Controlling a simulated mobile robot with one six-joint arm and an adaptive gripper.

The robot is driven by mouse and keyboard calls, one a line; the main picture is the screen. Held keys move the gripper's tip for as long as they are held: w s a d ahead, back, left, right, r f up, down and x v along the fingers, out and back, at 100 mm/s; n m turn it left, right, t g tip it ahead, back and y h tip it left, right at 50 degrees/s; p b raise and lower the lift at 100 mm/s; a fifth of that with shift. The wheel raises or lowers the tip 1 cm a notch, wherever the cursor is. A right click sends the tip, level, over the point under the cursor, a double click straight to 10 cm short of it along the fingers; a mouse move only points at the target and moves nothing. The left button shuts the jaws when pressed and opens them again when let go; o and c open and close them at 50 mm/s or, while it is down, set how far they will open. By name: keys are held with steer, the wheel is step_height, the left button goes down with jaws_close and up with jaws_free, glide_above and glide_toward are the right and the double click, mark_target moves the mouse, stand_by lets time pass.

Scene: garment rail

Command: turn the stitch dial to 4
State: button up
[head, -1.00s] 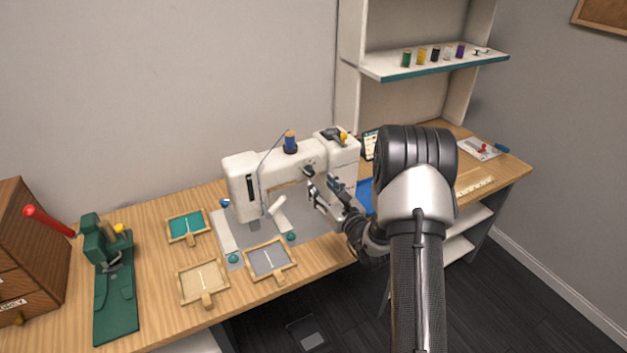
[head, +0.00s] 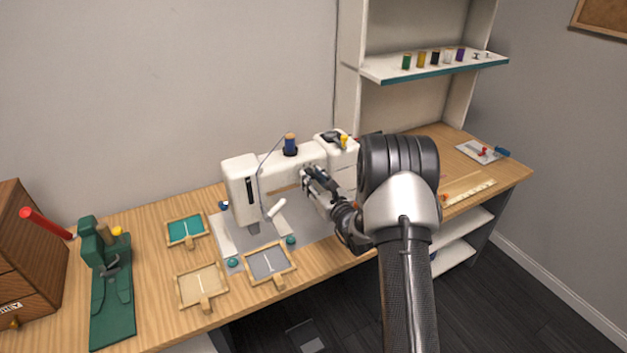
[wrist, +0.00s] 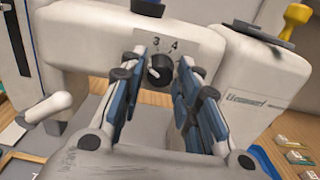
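The stitch dial (wrist: 160,67) is a small black knob on the front of the white sewing machine (head: 300,155). The numbers 3 and 4 are printed above it in the wrist view, and a pale mark shows on the knob's left side. I cannot tell which number it is set to. My gripper (wrist: 163,60) is open, with one blue-grey finger on each side of the dial. Gaps show between the fingers and the knob. In the head view my gripper (head: 308,176) is at the machine's front and hides the dial.
The machine's white lever (wrist: 48,108) is left of my gripper. A yellow-topped part (wrist: 296,18) is at the upper right. Framed fabric pieces (head: 270,263) lie in front of the machine. A green press (head: 108,285) stands at the left.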

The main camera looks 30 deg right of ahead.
jaws_close()
steer(key=shift+m, duration=0.3)
steer(key=m, duration=0.3)
steer(key=shift+m+p, duration=0.3)
steer(key=shift+p, duration=0.1)
steer(key=m, duration=0.3)
steer(key=shift+m+p, duration=0.4)
steer(key=m+p, duration=0.1)
steer(key=m, duration=0.3)
steer(key=shift+m+p, duration=0.5)
steer(key=shift+m, duration=1.3)
